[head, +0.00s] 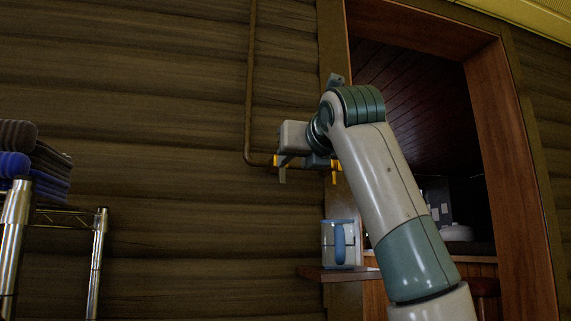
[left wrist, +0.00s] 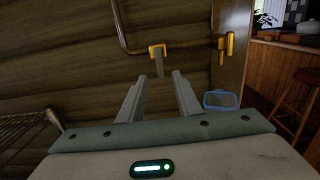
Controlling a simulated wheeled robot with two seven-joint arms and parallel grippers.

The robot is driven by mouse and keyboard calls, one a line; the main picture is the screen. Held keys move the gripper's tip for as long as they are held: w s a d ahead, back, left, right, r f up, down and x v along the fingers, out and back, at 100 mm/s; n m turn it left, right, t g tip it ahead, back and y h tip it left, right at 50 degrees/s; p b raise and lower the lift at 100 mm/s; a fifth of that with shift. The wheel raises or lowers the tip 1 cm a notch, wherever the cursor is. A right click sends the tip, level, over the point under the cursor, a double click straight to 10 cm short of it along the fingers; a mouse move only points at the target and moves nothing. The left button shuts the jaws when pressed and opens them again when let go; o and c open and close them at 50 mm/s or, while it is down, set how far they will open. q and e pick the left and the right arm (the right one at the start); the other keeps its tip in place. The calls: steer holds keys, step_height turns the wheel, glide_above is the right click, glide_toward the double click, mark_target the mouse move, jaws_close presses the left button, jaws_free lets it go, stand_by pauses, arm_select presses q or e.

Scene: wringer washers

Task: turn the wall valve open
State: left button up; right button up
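A thin brown pipe runs down the log wall and bends right to a yellow valve fitting (head: 280,160) with a grey lever hanging down. It also shows in the left wrist view (left wrist: 157,49), with its lever just beyond the fingertips. A second yellow handle (head: 335,165) is to its right on the same pipe line; the left wrist view shows it upright (left wrist: 228,46). My left gripper (left wrist: 159,76) is open and empty, its two fingers apart and pointing toward the lever. In the head view my arm and wrist hide its fingers. My right gripper is not in view.
A clear, blue-rimmed container (head: 340,243) stands on a wooden ledge (head: 340,274) below the valves. A wood-framed opening (head: 497,130) is at the right. A metal rack (head: 98,245) with folded towels (head: 35,165) stands at the left. A stool (left wrist: 300,88) shows at the right.

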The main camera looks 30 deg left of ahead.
mark_target(283, 171)
arm_select(q)
steer(key=p+x, duration=0.3)
steer(key=x, duration=0.4)
steer(key=shift+d+r, duration=0.1)
steer(key=shift+w+a, duration=0.4)
steer(key=shift+a, duration=0.05)
jaws_close()
